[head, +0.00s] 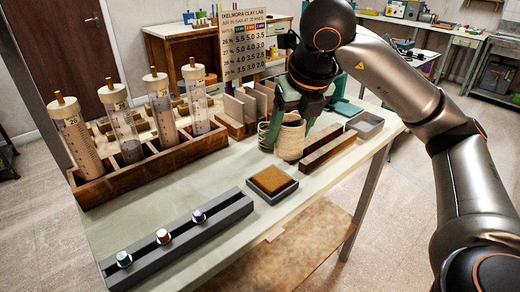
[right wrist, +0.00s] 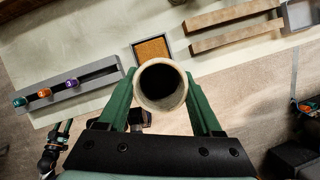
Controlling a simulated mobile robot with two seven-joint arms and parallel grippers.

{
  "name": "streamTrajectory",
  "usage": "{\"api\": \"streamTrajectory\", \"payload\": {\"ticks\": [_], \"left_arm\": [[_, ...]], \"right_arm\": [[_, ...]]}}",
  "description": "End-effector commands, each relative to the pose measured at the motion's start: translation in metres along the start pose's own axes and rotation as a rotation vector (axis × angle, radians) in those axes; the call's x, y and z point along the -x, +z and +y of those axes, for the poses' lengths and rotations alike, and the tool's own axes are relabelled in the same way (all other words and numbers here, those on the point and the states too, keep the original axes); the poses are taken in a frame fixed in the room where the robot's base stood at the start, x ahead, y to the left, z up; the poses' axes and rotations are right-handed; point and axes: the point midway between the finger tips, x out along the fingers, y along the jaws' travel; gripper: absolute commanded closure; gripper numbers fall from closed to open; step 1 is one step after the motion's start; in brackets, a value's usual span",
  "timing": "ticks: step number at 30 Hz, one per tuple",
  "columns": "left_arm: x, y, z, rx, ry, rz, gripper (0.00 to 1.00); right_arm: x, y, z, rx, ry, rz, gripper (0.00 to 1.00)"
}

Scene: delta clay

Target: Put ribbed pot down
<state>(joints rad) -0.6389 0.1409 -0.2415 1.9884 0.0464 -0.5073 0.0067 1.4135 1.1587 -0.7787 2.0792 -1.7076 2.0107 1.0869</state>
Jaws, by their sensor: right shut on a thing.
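The ribbed pot (head: 291,143) is a pale beige cylinder with an open top, upright in the head view. In the right wrist view I look into its round mouth and see its pale rim (right wrist: 148,99). My right gripper (head: 290,118) is above it, with its green fingers closed on both sides of the pot; they also show in the right wrist view (right wrist: 160,78). The pot is over the pale worktable (head: 215,170), behind the cork-topped square tile (head: 272,181). I cannot tell whether its base touches the table.
A dark coiled or ribbed item (head: 264,137) is close left of the pot. Wooden bars (head: 325,147) lie to its right, with a grey tray (head: 366,124) beyond. A slotted rail (head: 185,235) with capsules is in front; a wooden tube rack (head: 150,160) stands left. Bare tabletop lies between them.

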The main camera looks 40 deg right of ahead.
Motion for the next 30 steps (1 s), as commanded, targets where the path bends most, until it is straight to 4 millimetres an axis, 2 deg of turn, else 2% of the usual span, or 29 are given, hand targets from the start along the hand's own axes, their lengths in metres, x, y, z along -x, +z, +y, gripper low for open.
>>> {"api": "streamTrajectory", "payload": {"ticks": [1, 10, 15, 25, 30], "left_arm": [[-0.004, 0.003, 0.001, 0.0, 0.003, 0.001, 0.5], [0.002, -0.01, 0.002, -0.002, 0.004, 0.015, 0.5], [0.001, -0.007, 0.001, -0.002, 0.002, 0.014, 0.5], [0.0, -0.002, 0.0, -0.001, 0.0, 0.002, 0.5], [0.0, -0.001, 0.0, 0.0, 0.0, 0.0, 0.5]], "right_arm": [[-0.012, 0.005, 0.003, -0.001, 0.001, 0.007, 0.91], [-0.067, 0.06, 0.018, 0.0, -0.001, 0.007, 0.91], [-0.106, 0.068, 0.022, 0.001, -0.001, 0.006, 0.91], [-0.14, 0.078, 0.027, 0.001, 0.0, 0.004, 0.91], [-0.161, 0.068, 0.027, 0.003, -0.001, 0.003, 0.91]]}}
